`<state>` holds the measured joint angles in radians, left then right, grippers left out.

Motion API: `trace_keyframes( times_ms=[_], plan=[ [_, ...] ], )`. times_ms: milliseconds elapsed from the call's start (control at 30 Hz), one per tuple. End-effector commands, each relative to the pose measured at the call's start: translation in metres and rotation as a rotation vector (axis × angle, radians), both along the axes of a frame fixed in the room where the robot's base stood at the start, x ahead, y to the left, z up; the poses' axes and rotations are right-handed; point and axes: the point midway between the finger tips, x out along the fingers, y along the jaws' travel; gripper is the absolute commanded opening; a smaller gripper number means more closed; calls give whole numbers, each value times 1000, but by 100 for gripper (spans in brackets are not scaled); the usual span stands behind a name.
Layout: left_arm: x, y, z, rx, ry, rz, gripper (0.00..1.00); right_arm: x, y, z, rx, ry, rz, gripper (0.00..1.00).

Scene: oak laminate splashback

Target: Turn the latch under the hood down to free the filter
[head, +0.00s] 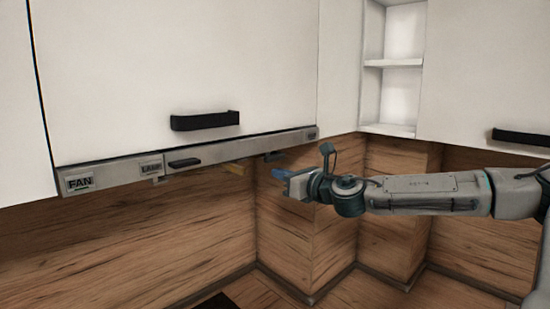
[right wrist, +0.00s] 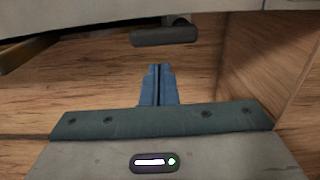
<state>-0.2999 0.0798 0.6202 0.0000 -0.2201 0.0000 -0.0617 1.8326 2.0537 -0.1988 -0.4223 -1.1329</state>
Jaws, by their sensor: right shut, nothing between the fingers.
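The hood (head: 215,153) is a slim grey strip under the white cabinet; its edge also crosses the top of the right wrist view (right wrist: 90,22). The latch (head: 274,156) looks like a small dark bar under the hood's right part. In the right wrist view the latch (right wrist: 163,36) lies crosswise, with a dark round stub above its right end. My right gripper (head: 281,173) has its blue fingers together, with nothing between them. Its fingertips (right wrist: 158,66) point at the latch from a little below and appear apart from it. The filter cannot be clearly made out. My left gripper is out of view.
A yellowish bar (head: 235,168) hangs under the hood left of the latch. FAN (head: 80,183) and LAMP (head: 151,168) labels mark the hood front. The oak splashback (head: 200,225) stands behind, with a projecting corner near my right gripper. Space below the hood is open.

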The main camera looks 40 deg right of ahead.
Motion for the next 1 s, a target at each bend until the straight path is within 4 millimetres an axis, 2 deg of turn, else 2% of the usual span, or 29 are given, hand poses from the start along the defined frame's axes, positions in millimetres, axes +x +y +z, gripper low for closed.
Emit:
trace_keyframes(
  times_ms=[367,1000],
  plan=[
    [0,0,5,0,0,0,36,1,-7,-4,1,0,0,0],
    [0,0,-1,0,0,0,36,1,-7,-5,0,0,1,0]
  ],
)
